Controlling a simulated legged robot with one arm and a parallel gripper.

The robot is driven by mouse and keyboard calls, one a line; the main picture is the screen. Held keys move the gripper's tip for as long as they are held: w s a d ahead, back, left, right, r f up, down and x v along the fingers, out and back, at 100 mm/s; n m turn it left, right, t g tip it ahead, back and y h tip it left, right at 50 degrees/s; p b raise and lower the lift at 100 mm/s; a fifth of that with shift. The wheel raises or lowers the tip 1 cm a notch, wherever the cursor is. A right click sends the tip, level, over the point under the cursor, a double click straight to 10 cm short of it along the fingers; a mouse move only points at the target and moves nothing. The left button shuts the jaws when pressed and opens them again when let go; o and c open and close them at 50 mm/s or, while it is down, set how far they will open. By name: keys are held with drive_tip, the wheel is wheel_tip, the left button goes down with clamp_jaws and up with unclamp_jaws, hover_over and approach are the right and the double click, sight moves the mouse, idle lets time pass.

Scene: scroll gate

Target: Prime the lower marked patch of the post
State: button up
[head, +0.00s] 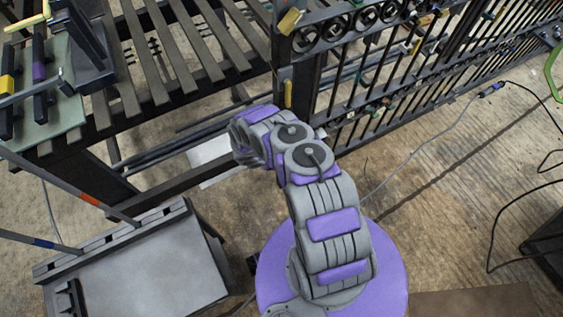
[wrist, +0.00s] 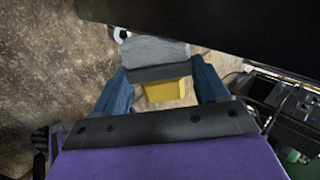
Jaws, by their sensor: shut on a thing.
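In the wrist view my gripper (wrist: 162,72) has its blue fingers on either side of a brush-like tool (wrist: 158,50). The tool has a yellow block between the fingers, a dark band and a grey head. A wide dark bar, perhaps the post (wrist: 225,25), crosses the upper right close to the head; I cannot tell whether they touch. In the head view the dark gate post (head: 302,78) stands just beyond my arm, with a yellow piece (head: 288,94) on its face. My gripper is mostly hidden behind my arm there. I cannot make out the lower marked patch.
The scroll gate (head: 395,70) runs right from the post, hung with several small locks. A slatted bench (head: 190,60) stands at the upper left, with tools on a green mat (head: 50,95). A grey-topped table (head: 150,270) is at the lower left. A cable crosses the right floor.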

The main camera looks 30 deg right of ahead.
drive_tip(key=shift+d, duration=2)
drive_tip(key=s+p, duration=0.3)
drive_tip(key=s, duration=0.3)
drive_tip(key=shift+p, duration=0.35)
drive_tip(key=shift+d, duration=0.1)
drive_tip(key=s+p, duration=0.1)
drive_tip(key=s, duration=0.2)
